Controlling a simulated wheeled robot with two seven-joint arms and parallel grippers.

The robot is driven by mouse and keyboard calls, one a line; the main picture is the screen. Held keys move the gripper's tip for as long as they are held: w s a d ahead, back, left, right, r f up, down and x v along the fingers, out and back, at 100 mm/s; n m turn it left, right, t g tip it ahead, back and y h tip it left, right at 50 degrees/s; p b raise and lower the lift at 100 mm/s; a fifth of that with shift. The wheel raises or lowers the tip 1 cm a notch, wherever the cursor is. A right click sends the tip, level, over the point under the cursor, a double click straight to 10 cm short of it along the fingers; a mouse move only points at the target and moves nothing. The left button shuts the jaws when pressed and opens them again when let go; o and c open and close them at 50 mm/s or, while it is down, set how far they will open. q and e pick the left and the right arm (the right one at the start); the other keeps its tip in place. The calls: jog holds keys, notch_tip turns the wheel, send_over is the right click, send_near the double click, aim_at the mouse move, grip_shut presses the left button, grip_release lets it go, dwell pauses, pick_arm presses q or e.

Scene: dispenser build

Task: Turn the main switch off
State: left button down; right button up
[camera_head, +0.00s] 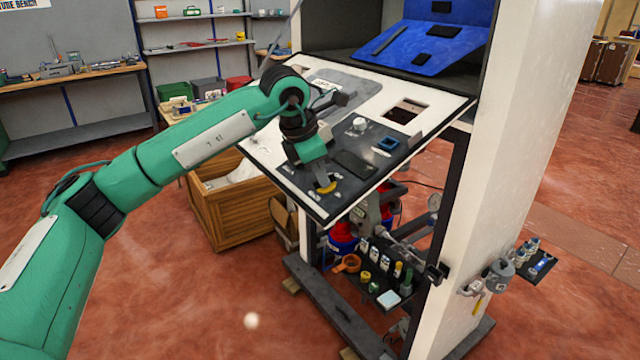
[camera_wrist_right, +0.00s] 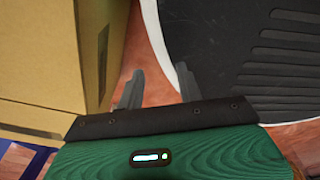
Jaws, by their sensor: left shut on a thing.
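The main switch (camera_head: 326,188) shows as a yellow piece at the near lower edge of the dispenser's sloped control panel (camera_head: 262,152). My left gripper (camera_head: 321,177) reaches down onto it from above and is shut on it. The fingers hide most of the switch, so I cannot tell which way it is turned. My right gripper (camera_wrist_right: 158,88) shows in the right wrist view, with its two fingers apart and nothing between them.
The panel also carries a round light knob (camera_head: 359,125), a blue square frame (camera_head: 388,144) and a square opening. A shelf of small bottles (camera_head: 385,275) hangs below. A wooden crate (camera_head: 225,212) stands left. In the right wrist view, a cardboard box (camera_wrist_right: 50,60) is beside the fingers.

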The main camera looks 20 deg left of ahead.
pick_arm(q)
jog(key=shift+r+n+b, duration=0.1)
jog(key=shift+n+b, duration=0.85)
jog(key=shift+n, duration=0.95)
pick_arm(e)
jog(key=shift+w+a+f, duration=0.15)
jog(key=shift+w+f, duration=0.05)
jog(key=shift+w, duration=0.6)
jog(key=shift+w+a+f, duration=0.15)
jog(key=shift+w, duration=0.6)
pick_arm(q)
jog(key=c, duration=1.5)
grip_release()
jog(key=shift+r, duration=0.1)
